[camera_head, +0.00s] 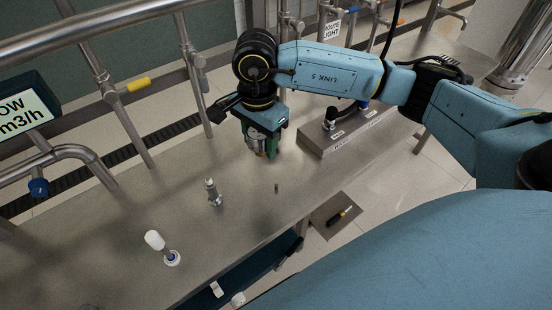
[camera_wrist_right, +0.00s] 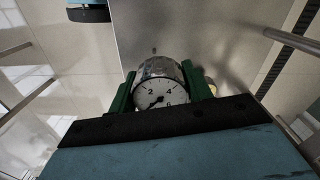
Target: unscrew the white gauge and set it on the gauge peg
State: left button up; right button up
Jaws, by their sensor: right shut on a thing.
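The white gauge (camera_wrist_right: 160,92), with a round white dial, black numbers and a metal case, is between the green fingers of my right gripper in the right wrist view. My right gripper (camera_head: 264,152) is shut on it and holds it above the metal bench in the head view, where the fingers mostly hide the gauge. A short thin peg (camera_head: 276,188) stands on the bench a little below and right of the gripper in the picture. It also shows in the right wrist view (camera_wrist_right: 154,50), beyond the gauge. My left gripper is not in view.
A metal fitting (camera_head: 212,192) stands upright on the bench (camera_head: 240,225), left of the peg. A white-headed tool (camera_head: 155,241) is farther left. A raised metal block (camera_head: 345,135) with fittings is to the right. Pipes (camera_head: 124,115) run along the back. A mat (camera_head: 335,214) lies beyond the bench edge.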

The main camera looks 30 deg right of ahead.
jog(key=m, duration=0.1)
jog(key=f+m, duration=0.1)
jog(key=shift+d+m, duration=0.2)
jog(key=shift+m, duration=0.2)
jog(key=m, duration=0.1)
jog(key=f+m, duration=0.1)
jog(key=m, duration=0.2)
jog(key=shift+s+d+f+m+b, duration=0.15)
jog(key=shift+d+f+m+b, duration=0.15)
jog(key=shift+m, duration=0.1)
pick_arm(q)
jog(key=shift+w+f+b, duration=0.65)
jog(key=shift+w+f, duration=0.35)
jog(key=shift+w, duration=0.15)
pick_arm(e)
jog(key=shift+s+d+f+m, duration=0.15)
jog(key=shift+d+f+m, duration=0.45)
jog(key=shift+m, duration=2.15)
jog(key=shift+s+d+f+m, duration=0.2)
jog(key=shift+f+m, duration=0.8)
jog(key=shift+m, duration=1.8)
jog(key=shift+s+d+f+m, duration=0.1)
jog(key=shift+d+f+m, duration=0.55)
jog(key=shift+m, duration=2.1)
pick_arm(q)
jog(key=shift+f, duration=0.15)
pick_arm(e)
jog(key=shift+a+f, duration=0.2)
jog(key=shift+f, duration=0.05)
